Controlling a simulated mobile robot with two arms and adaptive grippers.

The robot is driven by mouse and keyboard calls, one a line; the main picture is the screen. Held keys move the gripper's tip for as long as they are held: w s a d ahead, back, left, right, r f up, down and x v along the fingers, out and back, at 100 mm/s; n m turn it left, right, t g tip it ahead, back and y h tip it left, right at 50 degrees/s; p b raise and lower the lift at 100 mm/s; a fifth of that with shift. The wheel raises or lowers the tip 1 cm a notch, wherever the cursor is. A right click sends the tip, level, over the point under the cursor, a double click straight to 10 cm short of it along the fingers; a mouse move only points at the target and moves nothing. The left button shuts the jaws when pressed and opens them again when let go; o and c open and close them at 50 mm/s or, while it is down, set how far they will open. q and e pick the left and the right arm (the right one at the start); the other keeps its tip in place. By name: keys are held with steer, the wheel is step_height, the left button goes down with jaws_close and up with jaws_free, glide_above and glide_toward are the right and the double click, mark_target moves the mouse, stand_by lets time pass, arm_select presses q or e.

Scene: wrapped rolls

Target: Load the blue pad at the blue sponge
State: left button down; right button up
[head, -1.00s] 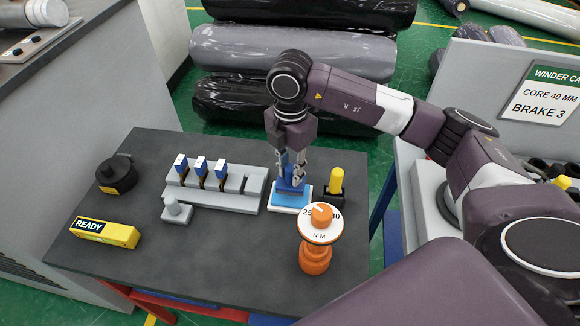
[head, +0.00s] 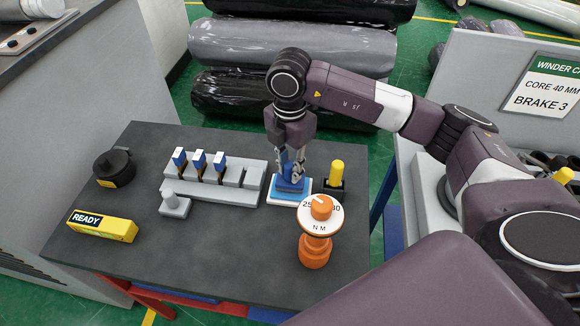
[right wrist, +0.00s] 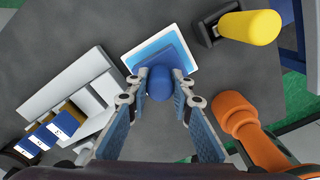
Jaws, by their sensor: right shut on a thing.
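My right gripper (head: 292,176) points down over the blue sponge (head: 292,191), which lies in a shallow white tray (head: 288,204) at the table's right side. In the right wrist view, my right gripper (right wrist: 160,82) is shut on the blue pad (right wrist: 160,88), whose rounded blue top shows between the fingertips. The sponge (right wrist: 165,48) shows beyond it as a light blue square. The pad's lower face is hidden, so I cannot tell whether it touches the sponge. My left gripper is not in view.
A grey rack (head: 212,190) with several slots holds three blue-topped tools left of the sponge. An orange dial stand (head: 316,245) stands close in front, and a yellow-topped peg (head: 336,174) stands close right. A yellow READY box (head: 103,226) lies left; the table's front middle is clear.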

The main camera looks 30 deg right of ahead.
steer(key=shift+f+b, duration=0.5)
steer(key=shift+f, duration=0.1)
stand_by(1.3)
steer(key=shift+r+p, duration=2.35)
steer(key=shift+r, duration=1.25)
